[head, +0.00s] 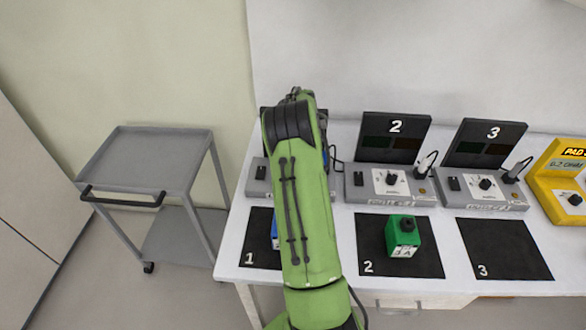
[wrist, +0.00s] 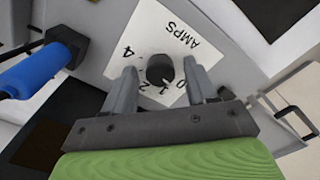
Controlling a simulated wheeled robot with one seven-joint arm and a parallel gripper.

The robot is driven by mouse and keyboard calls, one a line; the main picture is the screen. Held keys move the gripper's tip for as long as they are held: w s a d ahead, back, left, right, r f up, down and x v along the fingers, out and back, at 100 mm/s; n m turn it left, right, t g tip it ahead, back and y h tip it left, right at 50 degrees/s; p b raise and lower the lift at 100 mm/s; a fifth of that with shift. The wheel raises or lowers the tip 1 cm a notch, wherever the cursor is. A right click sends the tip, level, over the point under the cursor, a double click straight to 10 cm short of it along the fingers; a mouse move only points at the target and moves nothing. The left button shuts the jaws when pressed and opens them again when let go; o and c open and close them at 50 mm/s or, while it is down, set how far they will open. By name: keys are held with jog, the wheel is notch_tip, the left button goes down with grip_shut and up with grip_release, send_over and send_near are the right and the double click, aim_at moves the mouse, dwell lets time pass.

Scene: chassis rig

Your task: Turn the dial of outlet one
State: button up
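Outlet one (head: 256,182) is a grey box mostly hidden behind my arm in the head view. Its dial is a black knob (wrist: 160,68) on a white plate marked AMPS (wrist: 178,32) in the wrist view. The plate appears upside down, with its numbers partly hidden. My gripper (wrist: 159,72) is open, with one finger on each side of the knob. I cannot tell whether the fingers touch it. In the head view my gripper is hidden behind my arm.
Outlet two (head: 390,185), outlet three (head: 484,190) and a green block (head: 402,236) are to the right. A grey cart (head: 150,150) stands left.

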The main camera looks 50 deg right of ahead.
notch_tip(320, 180, up, 16)
jog(key=p, duration=0.3)
jog(key=shift+f+p, duration=0.15)
jog(key=shift+p, duration=0.15)
